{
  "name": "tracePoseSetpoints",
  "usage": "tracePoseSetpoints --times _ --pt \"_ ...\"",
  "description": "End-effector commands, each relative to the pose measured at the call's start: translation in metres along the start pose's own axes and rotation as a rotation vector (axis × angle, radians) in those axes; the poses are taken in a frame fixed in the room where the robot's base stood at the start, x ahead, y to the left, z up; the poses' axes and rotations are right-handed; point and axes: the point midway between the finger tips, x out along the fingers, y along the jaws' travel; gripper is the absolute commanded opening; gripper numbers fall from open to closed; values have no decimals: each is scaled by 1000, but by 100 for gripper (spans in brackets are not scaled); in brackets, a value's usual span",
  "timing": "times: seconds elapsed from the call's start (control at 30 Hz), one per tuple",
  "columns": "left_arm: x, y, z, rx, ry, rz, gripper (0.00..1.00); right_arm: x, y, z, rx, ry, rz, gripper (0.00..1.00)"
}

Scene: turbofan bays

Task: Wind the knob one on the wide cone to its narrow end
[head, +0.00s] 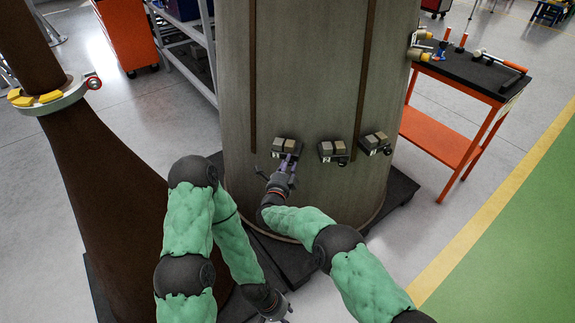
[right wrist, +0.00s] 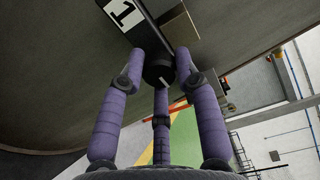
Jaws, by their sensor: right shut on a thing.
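The wide grey cone (head: 310,90) stands in the middle of the head view, with several dark blocks low on its face. My right gripper (head: 283,178) is at the leftmost block (head: 286,147). In the right wrist view, this block carries a white label "1" (right wrist: 124,13). Its black knob one (right wrist: 158,70) sits between the three purple fingers of my right gripper (right wrist: 160,82), which are closed around it. The fingers partly hide the knob. My left gripper (head: 277,313) is low in the head view, cut by the bottom edge and away from the cone; its fingers are unclear.
Two similar blocks, one in the middle (head: 332,151) and one at right (head: 375,143), sit close by. A dark brown cone (head: 95,160) with a clamp ring (head: 55,102) stands at left. An orange tool cart (head: 440,140) stands at right.

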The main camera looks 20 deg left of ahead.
Motion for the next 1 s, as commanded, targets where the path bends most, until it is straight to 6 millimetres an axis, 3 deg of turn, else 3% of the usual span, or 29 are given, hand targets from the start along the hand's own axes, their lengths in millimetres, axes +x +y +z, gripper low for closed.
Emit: tracePoseSetpoints --times 0.4,0.43,0.5,0.87,1.0 --pt "0 0 0 0 0 0 40 1 0 -2 11 5 0 0" --pt "0 0 0 0 0 0 40 1 0 -2 11 5 0 35" --pt "0 0 0 0 0 0 40 1 0 -2 11 5 0 55" --pt "0 0 0 0 0 0 40 -1 0 -1 8 2 0 56" --pt "0 0 0 0 0 0 40 -12 0 0 8 1 1 56"
